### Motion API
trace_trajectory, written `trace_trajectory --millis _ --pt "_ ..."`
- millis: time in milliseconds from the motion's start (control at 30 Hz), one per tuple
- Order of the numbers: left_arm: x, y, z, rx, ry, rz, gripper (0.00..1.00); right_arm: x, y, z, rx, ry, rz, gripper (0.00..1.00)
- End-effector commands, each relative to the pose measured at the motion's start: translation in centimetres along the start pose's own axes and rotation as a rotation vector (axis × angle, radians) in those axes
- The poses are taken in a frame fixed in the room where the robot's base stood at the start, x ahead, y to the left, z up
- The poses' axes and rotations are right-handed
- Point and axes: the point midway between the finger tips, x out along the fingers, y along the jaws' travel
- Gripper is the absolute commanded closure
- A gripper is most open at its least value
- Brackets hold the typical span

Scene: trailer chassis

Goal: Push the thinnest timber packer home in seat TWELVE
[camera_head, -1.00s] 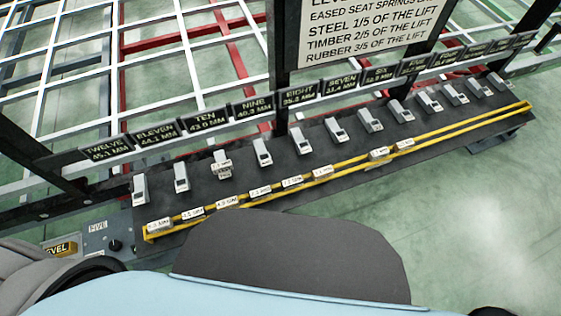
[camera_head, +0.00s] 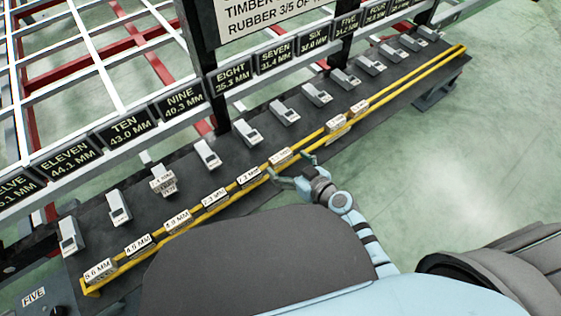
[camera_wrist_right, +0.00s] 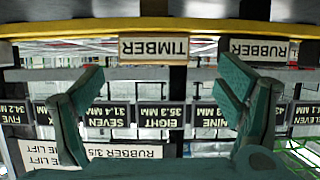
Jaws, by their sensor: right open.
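My right gripper (camera_head: 291,168) is open and empty at the front edge of the yellow-edged rack, close to a labelled packer (camera_head: 280,156). In the right wrist view its two fingers (camera_wrist_right: 160,90) stand apart, with a block marked TIMBER (camera_wrist_right: 153,48) beyond the gap and one marked RUBBER (camera_wrist_right: 258,49) to its right. Which timber packer is thinnest cannot be read. The TWELVE sign (camera_head: 15,193) is cut by the left edge in the head view; the grey seat block (camera_head: 68,236) below it shows. My left gripper is out of view.
Several labelled packers stand along the yellow rack (camera_head: 410,75), including one marked 5.6 MM (camera_head: 98,271). A labelled piece (camera_head: 164,182) sits at seat TEN. Signs and black posts rise behind the grey seats.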

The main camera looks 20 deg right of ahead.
Motion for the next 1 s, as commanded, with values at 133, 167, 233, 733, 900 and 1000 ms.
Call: trace_trajectory --millis 133,167,233,733,900,1000 --pt "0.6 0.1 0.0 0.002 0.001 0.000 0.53 2.4 0.5 -0.2 0.001 0.001 0.000 0.13" --pt "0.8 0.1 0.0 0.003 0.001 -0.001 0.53 3.1 0.6 -0.3 0.001 0.002 0.000 0.13" --pt "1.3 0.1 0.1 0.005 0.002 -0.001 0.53 4.4 0.7 -0.2 0.001 0.000 0.000 0.13" --pt "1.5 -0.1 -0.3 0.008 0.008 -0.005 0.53 5.3 0.7 -0.4 0.000 -0.001 0.001 0.47" --pt "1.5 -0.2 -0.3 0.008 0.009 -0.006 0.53 5.3 0.7 -0.4 0.000 -0.001 0.001 0.65" --pt "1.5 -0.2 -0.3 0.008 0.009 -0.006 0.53 5.3 0.7 -0.3 0.000 -0.001 0.001 0.65"
